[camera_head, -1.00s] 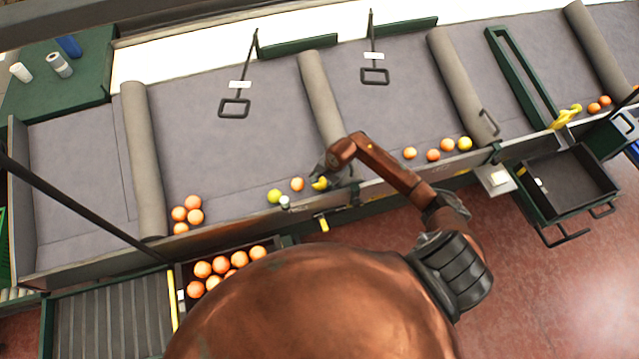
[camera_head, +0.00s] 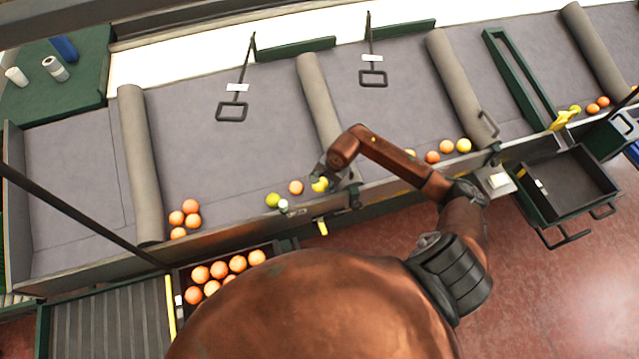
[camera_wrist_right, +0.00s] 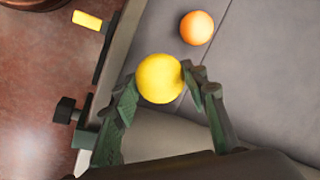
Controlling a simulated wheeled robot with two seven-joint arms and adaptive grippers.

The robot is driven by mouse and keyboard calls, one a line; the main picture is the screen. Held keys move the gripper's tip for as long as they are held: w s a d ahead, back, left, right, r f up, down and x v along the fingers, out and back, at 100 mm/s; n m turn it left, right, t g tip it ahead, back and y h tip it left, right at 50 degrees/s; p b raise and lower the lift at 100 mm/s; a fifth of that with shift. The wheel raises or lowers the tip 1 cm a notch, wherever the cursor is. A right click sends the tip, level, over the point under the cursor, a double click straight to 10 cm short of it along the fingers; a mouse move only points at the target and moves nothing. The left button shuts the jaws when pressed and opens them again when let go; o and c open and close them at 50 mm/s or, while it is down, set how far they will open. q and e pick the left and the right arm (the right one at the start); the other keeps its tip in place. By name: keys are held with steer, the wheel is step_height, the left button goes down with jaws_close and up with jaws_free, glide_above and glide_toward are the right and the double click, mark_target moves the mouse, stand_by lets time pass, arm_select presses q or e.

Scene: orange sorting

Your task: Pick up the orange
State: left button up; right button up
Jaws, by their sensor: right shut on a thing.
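My right gripper (camera_wrist_right: 160,92) is shut on a round yellow fruit (camera_wrist_right: 159,78); its fingers rest on both sides of it in the right wrist view. In the head view the yellow fruit (camera_head: 320,185) shows at the tip of my right gripper (camera_head: 322,181), low over the front part of the grey belt (camera_head: 240,150). I cannot tell whether it is clear of the belt. An orange (camera_head: 296,187) lies just left of it and also shows in the wrist view (camera_wrist_right: 196,28). A yellow-green fruit (camera_head: 273,200) lies further left. My left gripper is not in view.
Several oranges lie on the belt at left (camera_head: 190,206), and more fruit (camera_head: 463,146) lies right of my arm. A crate of oranges (camera_head: 201,274) stands below the front rail. An empty dark bin (camera_head: 570,185) is at right. Grey rollers (camera_head: 320,100) cross the belt.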

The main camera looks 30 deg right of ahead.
mark_target(322, 188)
steer(key=r, duration=0.1)
steer(key=s+r, duration=0.2)
steer(key=shift+s+a, duration=0.25)
steer(key=s+a+r+b, duration=0.2)
steer(key=s+r, duration=0.2)
steer(key=s, duration=0.4)
steer(key=w+d+r, duration=0.2)
steer(key=d+r, duration=0.4)
steer(key=d, duration=0.3)
steer(key=w+d+f+b, duration=0.2)
steer(key=d+f+b, duration=0.1)
steer(key=d, duration=0.5)
steer(key=w+d+f+b, duration=0.2)
steer(key=w+d+b, duration=0.1)
steer(key=d, duration=0.4)
steer(key=shift+w+d+f, duration=0.2)
steer(key=shift+d+f, duration=0.2)
steer(key=shift+s+d+f+b+x, duration=0.1)
steer(key=shift+s+b+x, duration=0.15)
steer(key=shift+b+x, duration=0.95)
steer(key=shift+s+d+f+b+x, duration=0.25)
steer(key=shift+b+x, duration=0.4)
steer(key=shift+x, duration=0.9)
steer(key=shift+s+r+b+x, duration=0.1)
steer(key=shift+s+b+x, duration=0.2)
steer(key=shift+b+x, duration=0.9)
